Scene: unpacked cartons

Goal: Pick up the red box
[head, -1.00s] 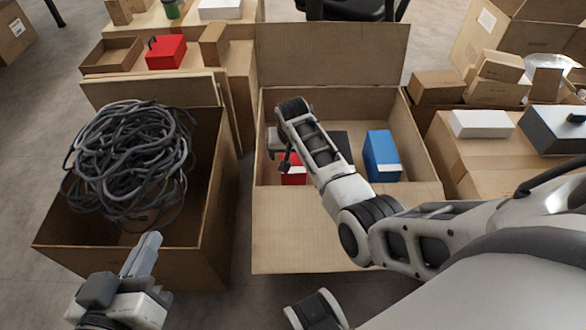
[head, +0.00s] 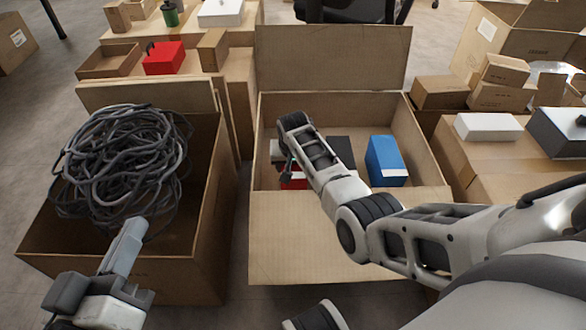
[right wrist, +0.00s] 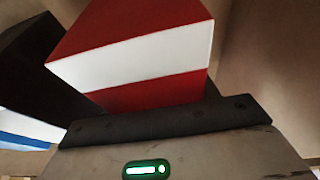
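A red box (head: 294,183) stands in the open carton (head: 318,225) in the middle, largely covered by my right arm in the head view. In the right wrist view the red box (right wrist: 140,40), with a white band, is close up, just beyond my right gripper's dark front edge. My right gripper (head: 284,168) is down inside the carton at the red box. Its fingers are not clear, so I cannot tell whether they grip it. My left gripper (head: 131,232) is above the front of the left carton, its fingers together, holding nothing visible.
A blue box (head: 385,160) and a black box (head: 341,151) share the carton. A coil of grey cable (head: 122,165) fills the left carton (head: 170,280). Another red box (head: 163,58) sits on cartons behind. Cartons and a white box (head: 488,126) stand at the right.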

